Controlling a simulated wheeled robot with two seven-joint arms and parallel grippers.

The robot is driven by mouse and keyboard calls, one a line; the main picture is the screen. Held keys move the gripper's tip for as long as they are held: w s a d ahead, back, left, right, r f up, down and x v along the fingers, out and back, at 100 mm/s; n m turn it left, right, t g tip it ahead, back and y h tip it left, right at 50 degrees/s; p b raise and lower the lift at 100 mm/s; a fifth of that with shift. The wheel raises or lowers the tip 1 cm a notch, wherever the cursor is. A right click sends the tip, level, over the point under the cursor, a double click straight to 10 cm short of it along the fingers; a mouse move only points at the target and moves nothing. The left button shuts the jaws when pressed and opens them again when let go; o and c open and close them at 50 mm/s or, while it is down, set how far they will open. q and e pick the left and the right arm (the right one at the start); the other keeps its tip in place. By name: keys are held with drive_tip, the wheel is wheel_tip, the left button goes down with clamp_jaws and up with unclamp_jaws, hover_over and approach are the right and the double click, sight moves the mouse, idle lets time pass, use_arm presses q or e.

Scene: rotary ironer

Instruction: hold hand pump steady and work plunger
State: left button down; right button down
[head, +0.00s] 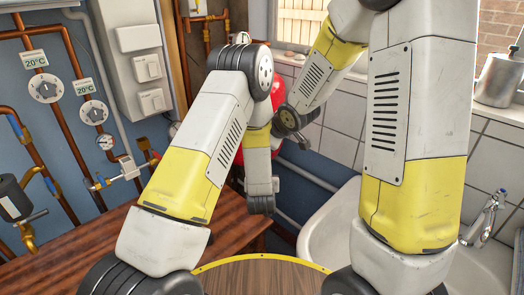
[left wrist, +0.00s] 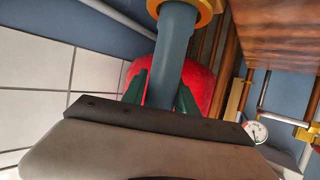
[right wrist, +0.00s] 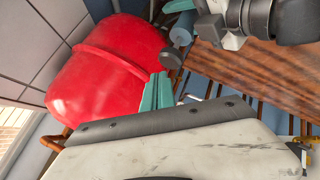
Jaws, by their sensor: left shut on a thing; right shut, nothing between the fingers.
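The hand pump's blue-grey barrel (left wrist: 175,55), with a brass collar (left wrist: 188,12) at the top of the picture, is in the left wrist view. My left gripper (left wrist: 160,92) has its green fingers on either side of the barrel, shut on it. In the right wrist view, a blue-grey cylinder (right wrist: 181,34) and a dark rounded end (right wrist: 171,60) show near my left arm; I cannot tell which is the plunger. My right gripper (right wrist: 157,92) is shut and empty, its tips just below that dark end. In the head view my arms hide the pump and fingertips.
A red tank (right wrist: 105,70) stands behind the grippers, near the tiled wall. A wooden bench (head: 75,250) lies at left, below copper pipes and gauges. A white sink (head: 330,225) with a tap (head: 487,215) is at right. A round wooden top (head: 262,277) is at the front.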

drive_tip(key=shift+f, duration=0.1)
idle(0.7)
drive_tip(key=shift+f, duration=0.3)
drive_tip(key=shift+f, duration=1.65)
idle(1.3)
drive_tip(key=shift+r, duration=2.05)
drive_tip(key=shift+r, duration=0.1)
drive_tip(key=shift+r, duration=2.45)
